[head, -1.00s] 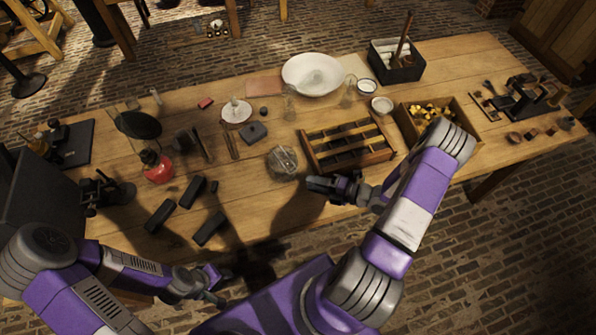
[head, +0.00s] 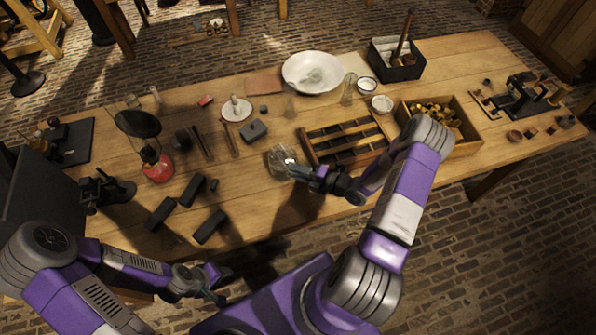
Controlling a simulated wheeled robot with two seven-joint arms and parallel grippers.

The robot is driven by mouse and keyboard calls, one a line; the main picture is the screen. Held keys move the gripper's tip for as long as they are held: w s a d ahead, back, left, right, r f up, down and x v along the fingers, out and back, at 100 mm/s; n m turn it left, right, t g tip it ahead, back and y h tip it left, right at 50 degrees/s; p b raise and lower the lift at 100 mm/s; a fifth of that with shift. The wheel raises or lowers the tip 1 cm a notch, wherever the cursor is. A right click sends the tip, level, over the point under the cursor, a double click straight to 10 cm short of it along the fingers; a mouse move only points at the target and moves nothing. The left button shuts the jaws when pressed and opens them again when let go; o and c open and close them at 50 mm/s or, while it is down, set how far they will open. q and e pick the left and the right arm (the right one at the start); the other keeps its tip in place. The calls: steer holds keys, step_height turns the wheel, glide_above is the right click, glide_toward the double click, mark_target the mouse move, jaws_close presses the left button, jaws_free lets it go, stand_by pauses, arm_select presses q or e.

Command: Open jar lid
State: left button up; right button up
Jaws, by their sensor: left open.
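A round glass jar (head: 279,157) stands on the wooden table, left of a slotted wooden rack. Its lid is hard to make out at this size. My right gripper (head: 292,168) is at the near right side of the jar, its fingertips overlapping the jar's edge in the head view. I cannot tell whether they touch it or how far apart the fingers are. My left gripper (head: 221,285) is open and empty, low in front of the table's near edge and well away from the jar.
The slotted rack (head: 309,150) is just right of the jar, close to my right forearm. Several black blocks (head: 210,227) lie to the left. A crate of yellowish pieces (head: 470,146) stands right of my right arm.

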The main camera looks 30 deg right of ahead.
jaws_close()
steer(key=shift+f, duration=0.1)
stand_by(1.1)
